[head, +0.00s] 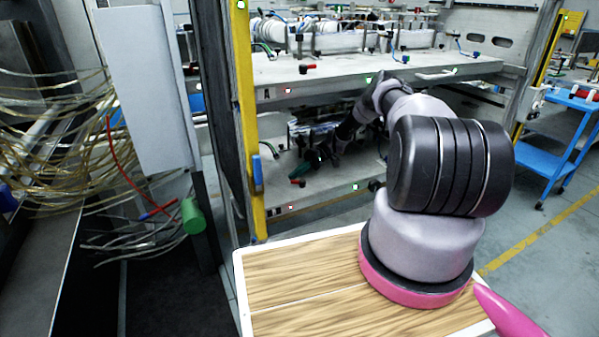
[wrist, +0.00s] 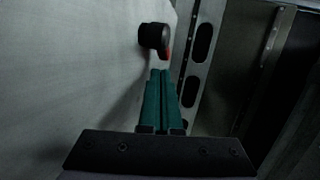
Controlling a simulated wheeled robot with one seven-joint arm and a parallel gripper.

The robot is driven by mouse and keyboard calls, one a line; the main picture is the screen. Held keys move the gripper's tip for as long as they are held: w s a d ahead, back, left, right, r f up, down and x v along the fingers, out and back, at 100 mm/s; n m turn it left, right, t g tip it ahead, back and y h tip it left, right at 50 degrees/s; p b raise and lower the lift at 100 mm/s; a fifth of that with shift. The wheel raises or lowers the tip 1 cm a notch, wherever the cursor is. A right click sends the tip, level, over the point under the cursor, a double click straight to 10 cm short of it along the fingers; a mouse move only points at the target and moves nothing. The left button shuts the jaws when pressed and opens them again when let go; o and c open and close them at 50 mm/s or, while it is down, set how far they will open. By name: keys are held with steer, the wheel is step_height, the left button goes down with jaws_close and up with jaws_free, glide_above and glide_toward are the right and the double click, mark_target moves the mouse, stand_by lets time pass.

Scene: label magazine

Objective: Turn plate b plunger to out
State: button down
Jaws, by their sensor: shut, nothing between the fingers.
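The lower shelf marked B (head: 325,198) is below the shelf marked A. A red-tipped knob (head: 297,181) sits near its front left, and I take it for the plate b plunger. My gripper (head: 316,160) is a dark shape under the upper shelf, close to that knob; the arm partly hides this area. In the wrist view, my teal fingers (wrist: 160,73) are together and empty. A black round knob (wrist: 153,37) with a red part at its side stands just beyond the fingertips, apart from them. I cannot tell whether it is the same knob.
Upper shelf A (head: 340,85) overhangs the arm and has another red knob (head: 309,68). A yellow post (head: 247,120) stands at the left. In the wrist view, a slotted metal rail (wrist: 200,55) runs right of the knob. A blue cart (head: 550,150) is far right.

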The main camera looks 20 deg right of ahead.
steer(key=v, duration=1)
steer(key=shift+d+r, duration=0.1)
steer(key=shift+d, duration=0.2)
